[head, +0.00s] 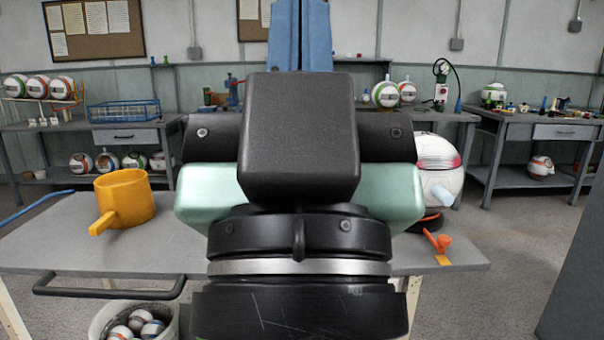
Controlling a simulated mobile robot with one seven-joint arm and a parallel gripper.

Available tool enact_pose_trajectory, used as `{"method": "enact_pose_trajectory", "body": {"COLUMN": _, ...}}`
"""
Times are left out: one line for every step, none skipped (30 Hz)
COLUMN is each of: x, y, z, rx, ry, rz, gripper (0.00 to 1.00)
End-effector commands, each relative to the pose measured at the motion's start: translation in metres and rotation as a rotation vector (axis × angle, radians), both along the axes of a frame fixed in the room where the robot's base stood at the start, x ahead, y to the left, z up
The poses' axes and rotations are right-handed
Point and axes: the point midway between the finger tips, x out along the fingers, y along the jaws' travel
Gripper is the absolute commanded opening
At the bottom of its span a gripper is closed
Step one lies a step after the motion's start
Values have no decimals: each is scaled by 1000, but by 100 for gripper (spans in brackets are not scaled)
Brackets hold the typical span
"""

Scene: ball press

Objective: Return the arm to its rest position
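My gripper (300,140) fills the middle of the head view, close to the camera and seen from behind. Its fingertips are hidden behind its black body, so I cannot tell whether it is open or shut or holds anything. A blue upright column (285,35) rises behind it; its lower part is hidden. A large white ball-shaped thing with a red band (437,160) shows to the right, partly covered by my gripper. A yellow cup with a handle (124,199) stands upright on the left of the grey table (60,245).
An orange lever-like piece (438,242) sits at the table's right. A white bucket of balls (100,322) stands below the table's front left. Back benches carry balls (385,95), a blue wire basket (123,111) and tools. The table's left front is clear.

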Motion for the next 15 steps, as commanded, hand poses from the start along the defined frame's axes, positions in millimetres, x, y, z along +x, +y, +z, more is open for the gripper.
{"method": "enact_pose_trajectory", "body": {"x": 0, "y": 0, "z": 35, "rx": -1, "ry": 0, "rz": -1, "gripper": 0}}
{"method": "enact_pose_trajectory", "body": {"x": 0, "y": 0, "z": 44, "rx": -1, "ry": 0, "rz": -1, "gripper": 0}}
{"method": "enact_pose_trajectory", "body": {"x": 0, "y": 0, "z": 56, "rx": -1, "ry": 1, "rz": -1, "gripper": 0}}
{"method": "enact_pose_trajectory", "body": {"x": 0, "y": 0, "z": 66, "rx": -1, "ry": 1, "rz": -1, "gripper": 0}}
{"method": "enact_pose_trajectory", "body": {"x": 0, "y": -1, "z": 75, "rx": -1, "ry": 1, "rz": -1, "gripper": 0}}
{"method": "enact_pose_trajectory", "body": {"x": 1, "y": -1, "z": 87, "rx": -1, "ry": 2, "rz": -1, "gripper": 0}}
{"method": "enact_pose_trajectory", "body": {"x": 1, "y": -1, "z": 97, "rx": -1, "ry": 2, "rz": -1, "gripper": 0}}
{"method": "enact_pose_trajectory", "body": {"x": 1, "y": -1, "z": 106, "rx": -2, "ry": 3, "rz": -2, "gripper": 0}}
{"method": "enact_pose_trajectory", "body": {"x": 1, "y": -1, "z": 119, "rx": -2, "ry": 3, "rz": -2, "gripper": 0}}
{"method": "enact_pose_trajectory", "body": {"x": 1, "y": 0, "z": 128, "rx": -2, "ry": 3, "rz": -2, "gripper": 0}}
{"method": "enact_pose_trajectory", "body": {"x": 1, "y": 0, "z": 137, "rx": -2, "ry": 3, "rz": -2, "gripper": 0}}
{"method": "enact_pose_trajectory", "body": {"x": 1, "y": 0, "z": 150, "rx": -2, "ry": 3, "rz": -2, "gripper": 0}}
{"method": "enact_pose_trajectory", "body": {"x": 1, "y": 0, "z": 159, "rx": -3, "ry": 4, "rz": -2, "gripper": 0}}
{"method": "enact_pose_trajectory", "body": {"x": 1, "y": 0, "z": 168, "rx": -3, "ry": 4, "rz": -2, "gripper": 0}}
{"method": "enact_pose_trajectory", "body": {"x": 1, "y": 0, "z": 181, "rx": -3, "ry": 4, "rz": -2, "gripper": 0}}
